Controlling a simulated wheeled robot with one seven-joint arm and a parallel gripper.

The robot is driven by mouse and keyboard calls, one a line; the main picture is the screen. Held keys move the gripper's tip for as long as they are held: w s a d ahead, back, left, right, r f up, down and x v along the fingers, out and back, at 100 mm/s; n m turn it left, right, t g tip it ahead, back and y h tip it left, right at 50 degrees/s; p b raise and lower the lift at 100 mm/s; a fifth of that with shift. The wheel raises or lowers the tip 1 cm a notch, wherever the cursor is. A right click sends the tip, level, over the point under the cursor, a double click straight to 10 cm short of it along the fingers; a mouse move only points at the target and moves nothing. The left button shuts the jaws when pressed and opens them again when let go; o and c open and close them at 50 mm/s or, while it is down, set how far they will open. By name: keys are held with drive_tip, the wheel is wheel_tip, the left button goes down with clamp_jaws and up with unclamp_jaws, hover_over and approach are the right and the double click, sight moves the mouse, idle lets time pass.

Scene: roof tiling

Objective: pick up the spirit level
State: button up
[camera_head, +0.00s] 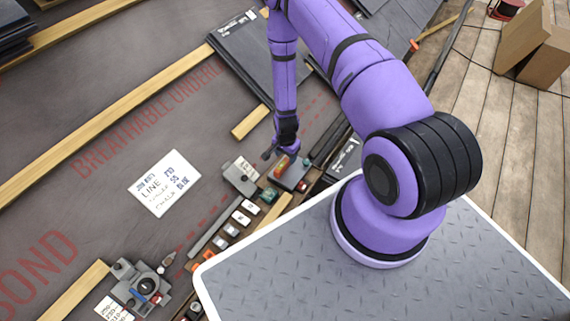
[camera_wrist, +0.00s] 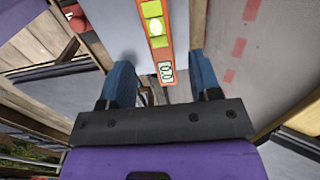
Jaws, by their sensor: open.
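The spirit level is a red-orange bar with yellow-green vial windows. In the wrist view the spirit level (camera_wrist: 158,45) lies ahead of my gripper (camera_wrist: 162,85), its near end between the two blue fingers. The fingers are apart, with a gap on each side of the bar. In the head view the spirit level (camera_head: 282,164) is a small red-orange piece on a grey surface, partly hidden by my gripper (camera_head: 276,153) just above it. I cannot tell the exact height of the fingers over it.
A handwritten white card (camera_head: 165,183) lies on the dark membrane to the left. A row of small items (camera_head: 232,229) runs below the level. A grey tool (camera_head: 240,176) sits close at left. Wooden battens (camera_head: 110,90) and stacked dark tiles (camera_head: 255,50) lie farther up.

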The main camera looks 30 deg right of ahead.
sight(285, 161)
drive_tip(key=shift+a+f, duration=0.15)
drive_tip(key=shift+f, duration=2.45)
clamp_jaws()
